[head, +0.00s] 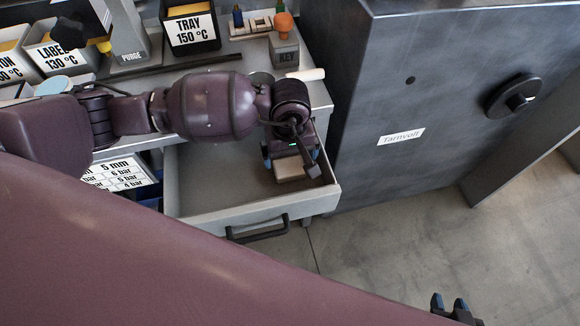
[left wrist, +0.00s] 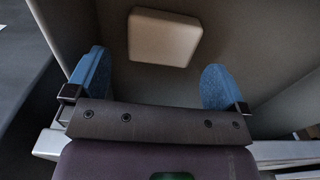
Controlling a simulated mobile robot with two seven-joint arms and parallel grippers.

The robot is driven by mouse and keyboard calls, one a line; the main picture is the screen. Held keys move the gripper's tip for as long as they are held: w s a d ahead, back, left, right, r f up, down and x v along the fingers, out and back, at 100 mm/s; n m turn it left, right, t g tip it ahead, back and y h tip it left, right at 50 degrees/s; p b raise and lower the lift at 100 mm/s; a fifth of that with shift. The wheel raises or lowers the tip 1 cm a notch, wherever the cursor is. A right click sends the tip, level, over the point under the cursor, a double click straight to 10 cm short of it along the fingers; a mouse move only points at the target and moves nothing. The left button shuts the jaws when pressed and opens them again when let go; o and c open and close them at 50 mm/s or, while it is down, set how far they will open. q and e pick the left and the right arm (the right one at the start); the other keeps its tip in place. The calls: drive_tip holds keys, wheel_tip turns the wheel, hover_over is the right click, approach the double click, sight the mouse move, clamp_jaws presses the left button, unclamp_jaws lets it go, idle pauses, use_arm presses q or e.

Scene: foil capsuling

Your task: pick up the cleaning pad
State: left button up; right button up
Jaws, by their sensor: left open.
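The cleaning pad, a pale beige rounded block (head: 291,170), lies on the floor of the open drawer, near its right end. In the left wrist view the pad (left wrist: 165,37) lies beyond my fingertips, roughly centred between them. My left gripper (head: 291,160) is inside the drawer, over the pad and partly covering it. Its blue fingers (left wrist: 158,82) are wide apart with nothing between them. My right gripper (head: 450,303) shows only its tips at the bottom edge of the head view, apart and empty, far from the drawer.
The grey drawer (head: 210,213) has walls close around my left gripper and a dark front handle (head: 258,231). A grey metal cabinet (head: 440,100) stands right of it. The worktop carries a tray bin (head: 190,32) and a key block (head: 285,52). The floor at right is clear.

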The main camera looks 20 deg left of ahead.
sight(289, 164)
use_arm(q)
wheel_tip(289, 164, down, 4)
drive_tip(key=shift+a+f+b, duration=0.1)
drive_tip(key=shift+f+b, duration=0.15)
drive_tip(key=shift+b, duration=0.1)
drive_tip(key=shift+c, duration=0.3)
drive_tip(key=c, duration=0.8)
drive_tip(key=shift+o, duration=0.2)
drive_tip(key=shift+r, duration=0.1)
